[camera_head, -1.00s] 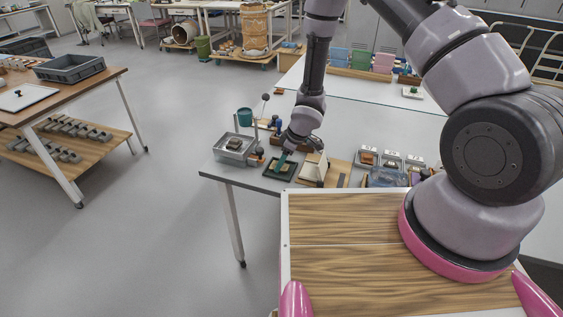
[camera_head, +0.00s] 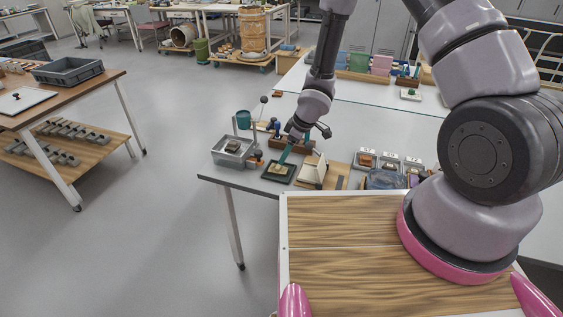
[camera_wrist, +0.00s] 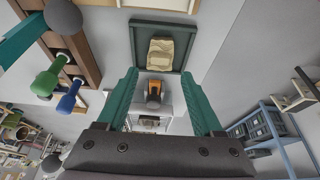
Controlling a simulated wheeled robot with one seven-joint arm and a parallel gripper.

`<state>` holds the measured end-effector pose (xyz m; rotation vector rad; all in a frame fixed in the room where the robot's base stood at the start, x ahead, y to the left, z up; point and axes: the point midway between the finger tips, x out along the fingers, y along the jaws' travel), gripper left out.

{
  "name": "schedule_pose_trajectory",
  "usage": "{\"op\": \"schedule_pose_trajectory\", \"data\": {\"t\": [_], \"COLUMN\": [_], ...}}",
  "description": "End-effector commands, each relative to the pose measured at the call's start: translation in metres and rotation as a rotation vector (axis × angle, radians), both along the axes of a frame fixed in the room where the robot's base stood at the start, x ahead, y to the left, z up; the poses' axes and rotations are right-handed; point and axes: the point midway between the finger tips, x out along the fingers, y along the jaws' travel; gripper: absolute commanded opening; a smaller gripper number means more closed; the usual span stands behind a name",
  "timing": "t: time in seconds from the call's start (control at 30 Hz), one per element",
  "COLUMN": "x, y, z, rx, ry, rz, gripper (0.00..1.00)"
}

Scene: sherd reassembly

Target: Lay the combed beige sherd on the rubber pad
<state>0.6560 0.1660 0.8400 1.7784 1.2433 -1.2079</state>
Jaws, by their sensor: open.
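The beige sherd (camera_wrist: 160,52) lies on the dark rubber pad (camera_wrist: 140,32), which has a raised dark green rim, in the wrist view. In the head view the sherd (camera_head: 279,170) shows as a small pale patch inside the pad (camera_head: 267,176) near the table's front edge. Its combing is too small to make out clearly. My gripper (camera_wrist: 159,74) is open, its two teal fingers apart with nothing held between them. In the head view my gripper (camera_head: 285,155) is above the pad's back edge, clear of the sherd.
A wooden rack (camera_wrist: 82,48) with green- and blue-handled tools stands close to the pad. A metal tray (camera_head: 234,150) is left of the pad; a pale tilted panel on a wooden board (camera_head: 312,169) is right of it. Small trays with sherds (camera_head: 367,157) stand farther right.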

Motion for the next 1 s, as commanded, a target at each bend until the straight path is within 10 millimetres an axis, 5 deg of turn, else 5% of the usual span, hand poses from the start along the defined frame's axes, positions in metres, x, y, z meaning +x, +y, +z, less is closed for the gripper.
{"op": "schedule_pose_trajectory", "data": {"t": [0.23, 0.67, 0.77, 1.0], "x": [-0.005, -0.002, 0.014, 0.041], "y": [-0.016, -0.025, -0.043, -0.124], "z": [0.042, 0.064, 0.093, 0.22], "rx": [0.002, -0.011, -0.041, -0.121], "ry": [0.001, -0.013, -0.05, -0.159], "rz": [-0.004, -0.023, -0.099, -0.472], "gripper": [0.68, 0.68, 0.68, 0.68]}}
